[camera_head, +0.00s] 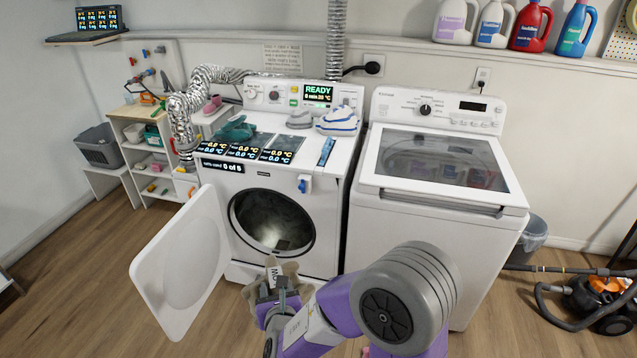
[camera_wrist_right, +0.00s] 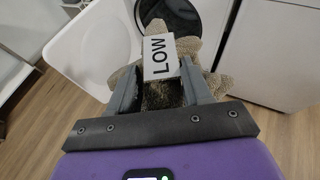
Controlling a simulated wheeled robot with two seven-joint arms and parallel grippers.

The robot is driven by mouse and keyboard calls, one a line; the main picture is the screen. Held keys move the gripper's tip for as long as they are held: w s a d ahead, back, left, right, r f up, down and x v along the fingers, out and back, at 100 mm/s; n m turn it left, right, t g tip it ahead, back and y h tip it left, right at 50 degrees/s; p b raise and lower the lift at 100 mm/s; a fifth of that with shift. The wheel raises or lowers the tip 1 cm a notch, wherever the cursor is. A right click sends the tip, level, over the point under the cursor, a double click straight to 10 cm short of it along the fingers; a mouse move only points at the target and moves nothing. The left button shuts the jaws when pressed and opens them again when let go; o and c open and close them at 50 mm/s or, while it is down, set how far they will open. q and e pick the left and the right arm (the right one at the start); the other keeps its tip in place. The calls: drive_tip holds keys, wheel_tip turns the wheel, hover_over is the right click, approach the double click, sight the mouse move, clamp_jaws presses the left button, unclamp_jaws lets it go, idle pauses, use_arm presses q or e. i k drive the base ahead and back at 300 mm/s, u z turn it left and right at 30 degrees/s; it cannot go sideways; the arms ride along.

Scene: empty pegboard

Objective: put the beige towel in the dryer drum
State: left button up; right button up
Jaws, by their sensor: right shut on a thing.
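The beige towel (camera_head: 288,270) is bunched in my right gripper (camera_head: 278,292), in front of and below the dryer opening. It also shows in the right wrist view as a beige towel (camera_wrist_right: 192,49) between the fingers of the gripper (camera_wrist_right: 158,82), which is shut on it. A white tag reading LOW (camera_wrist_right: 158,57) hangs on the towel. The dryer drum (camera_head: 270,222) is open and dark inside, with its white door (camera_head: 185,262) swung out to the left. The towel is outside the drum. My left gripper is not in view.
On the dryer top (camera_head: 262,134) lie a teal cloth (camera_head: 236,129), a striped blue-white cloth (camera_head: 338,121), a grey cloth (camera_head: 300,119) and several display cards. A white washer (camera_head: 440,250) stands to the right. The open door bounds the left side of the opening.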

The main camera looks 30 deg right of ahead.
sight(288, 236)
drive_tip(key=z, duration=0.75)
drive_tip(key=i, duration=0.75)
drive_tip(key=z, duration=0.4)
